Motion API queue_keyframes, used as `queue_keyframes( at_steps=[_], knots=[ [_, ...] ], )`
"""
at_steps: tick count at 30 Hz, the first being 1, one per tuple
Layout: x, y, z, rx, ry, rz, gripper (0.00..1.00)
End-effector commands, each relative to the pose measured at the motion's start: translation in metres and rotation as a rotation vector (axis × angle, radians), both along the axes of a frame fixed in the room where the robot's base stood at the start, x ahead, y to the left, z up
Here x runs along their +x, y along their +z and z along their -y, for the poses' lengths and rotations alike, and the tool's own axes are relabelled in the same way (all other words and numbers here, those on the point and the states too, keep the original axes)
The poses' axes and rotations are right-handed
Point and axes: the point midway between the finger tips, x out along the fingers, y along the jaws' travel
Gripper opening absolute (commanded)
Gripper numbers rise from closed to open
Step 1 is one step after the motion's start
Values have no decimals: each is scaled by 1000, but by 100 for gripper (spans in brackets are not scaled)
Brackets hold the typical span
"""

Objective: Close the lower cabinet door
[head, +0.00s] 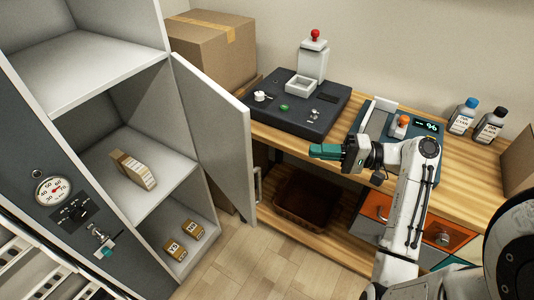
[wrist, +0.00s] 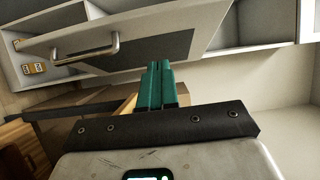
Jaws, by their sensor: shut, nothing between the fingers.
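The lower cabinet door (head: 215,130) stands open at the right side of the tall cabinet in the head view, swung outward, its bar handle (head: 257,184) near the free edge. In the wrist view the door (wrist: 195,25) crosses the upper part and its handle (wrist: 88,50) is left of the fingers. My gripper (head: 318,151) has green fingers pressed together and empty. It is right of the door in the head view, pointing left, with a visible gap to it. The fingers also show in the wrist view (wrist: 160,70).
The wooden workbench (head: 455,180) carries a dark press base (head: 300,110) beside the arm. A brown basket (head: 305,200) sits beneath. A cardboard box (head: 212,45) stands behind the door. Floor before the cabinet is clear.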

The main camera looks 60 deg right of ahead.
Motion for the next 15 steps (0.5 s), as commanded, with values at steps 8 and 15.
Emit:
queue_keyframes(
  at_steps=[8, 15],
  knots=[
    [34, 1, -19, 0, 7, 1, 0],
    [77, 1, -40, -1, 7, 0, 0]
  ],
)
